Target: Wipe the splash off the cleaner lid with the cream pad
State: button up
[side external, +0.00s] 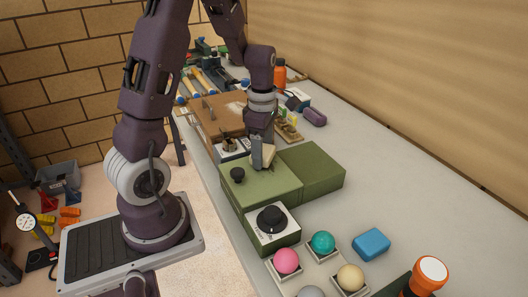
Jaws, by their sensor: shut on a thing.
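My gripper (263,150) points down over the olive green cleaner and is shut on the cream pad (269,158). The pad is small and pale and sits low between the fingers, at or just above the lid; I cannot tell whether it touches. The cleaner lid (262,186) is a flat green top with a small black knob (237,174) at its left. A second green section (312,167) adjoins it on the right. A white panel with a black dial (272,218) is at the near end. I cannot make out the splash; the gripper and pad cover part of the lid.
A pink ball (286,261), a teal ball (322,243) and a cream ball (351,278) sit in holders in front. Behind are a brown board (215,110) and a purple item (314,116). The right tabletop is clear.

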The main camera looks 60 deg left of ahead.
jog(key=shift+d+f, duration=0.2)
jog(key=shift+d, duration=1.05)
jog(key=shift+d+r, duration=0.2)
jog(key=shift+d, duration=0.85)
jog(key=shift+d+r, duration=0.15)
jog(key=shift+d, duration=0.85)
notch_tip(320, 180, up, 8)
jog(key=shift+f, duration=0.25)
jog(key=m, duration=0.9)
send_over(344, 220)
notch_tip(344, 220, down, 5)
notch_tip(344, 220, down, 10)
jog(key=shift+r, duration=0.1)
jog(key=shift+f, duration=0.4)
